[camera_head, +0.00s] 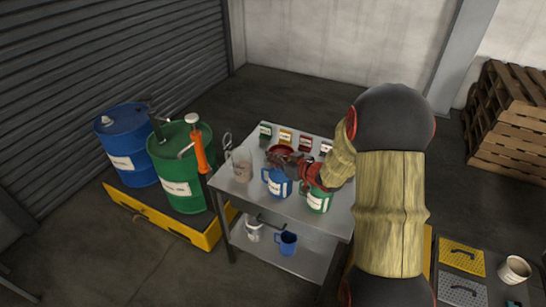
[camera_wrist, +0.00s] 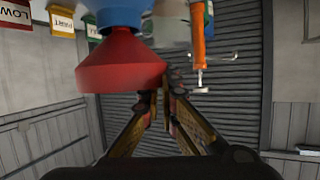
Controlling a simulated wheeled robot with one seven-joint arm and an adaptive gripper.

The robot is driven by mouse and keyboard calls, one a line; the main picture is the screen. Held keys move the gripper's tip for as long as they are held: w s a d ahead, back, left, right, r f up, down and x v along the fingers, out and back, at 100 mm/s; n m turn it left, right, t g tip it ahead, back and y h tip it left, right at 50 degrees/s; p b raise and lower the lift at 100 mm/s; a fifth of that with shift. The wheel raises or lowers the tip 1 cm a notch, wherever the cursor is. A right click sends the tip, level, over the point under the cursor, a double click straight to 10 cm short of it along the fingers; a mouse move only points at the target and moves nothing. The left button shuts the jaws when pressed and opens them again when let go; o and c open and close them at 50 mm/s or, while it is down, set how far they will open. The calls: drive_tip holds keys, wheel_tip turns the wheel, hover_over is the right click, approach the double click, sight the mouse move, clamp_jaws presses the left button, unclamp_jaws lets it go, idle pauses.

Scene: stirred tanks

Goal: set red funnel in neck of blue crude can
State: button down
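The red funnel (camera_head: 280,150) is above the blue crude can (camera_head: 277,184) on the metal cart, partly hidden by my gripper. In the wrist view, which appears upside down, the red funnel (camera_wrist: 120,72) has its wide rim toward the bottom of the picture and its narrow end against the blue can (camera_wrist: 118,14). The spout tip is hidden, so I cannot tell how deep it sits in the neck. My gripper (camera_wrist: 164,88) has its fingertips close together at the funnel's rim and appears shut on it. My gripper also shows in the head view (camera_head: 296,164).
A green can (camera_head: 318,199) stands close right of the blue can, and a beige can (camera_head: 241,166) stands left. Coloured label cards (camera_head: 285,137) line the cart's back edge. Blue and green drums (camera_head: 176,170) with an orange-handled pump (camera_head: 201,155) stand left of the cart.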

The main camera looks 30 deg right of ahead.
drive_tip(key=c, duration=2)
unclamp_jaws()
drive_tip(key=shift+o, duration=0.2)
drive_tip(key=v, duration=1.2)
